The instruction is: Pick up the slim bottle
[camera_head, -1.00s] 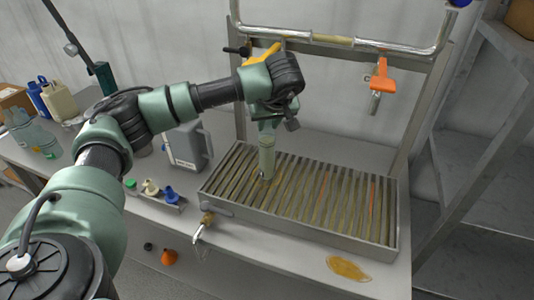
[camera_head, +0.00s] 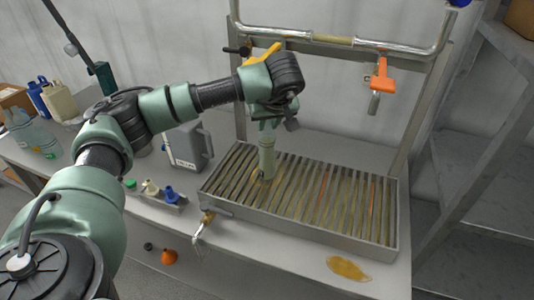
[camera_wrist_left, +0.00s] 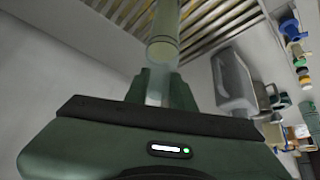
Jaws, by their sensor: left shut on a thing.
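The slim bottle (camera_head: 267,160) is a pale greenish, translucent cylinder. It stands about upright over the left part of the slatted grate, its lower end at the slats. I cannot tell whether it touches them. My left gripper (camera_head: 267,124) is shut on the bottle's upper part from above. In the left wrist view the bottle (camera_wrist_left: 163,38) extends away from between the gripper's fingers (camera_wrist_left: 165,88), with the slats behind it. My right gripper is not in view.
The slatted grate tray (camera_head: 310,237) sits on the bench below a metal pipe frame (camera_head: 345,42) with an orange-handled valve (camera_head: 380,78). A grey jug (camera_head: 187,147) and small caps (camera_head: 150,188) stand left of it. A yellow-brown puddle (camera_head: 348,268) lies in front.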

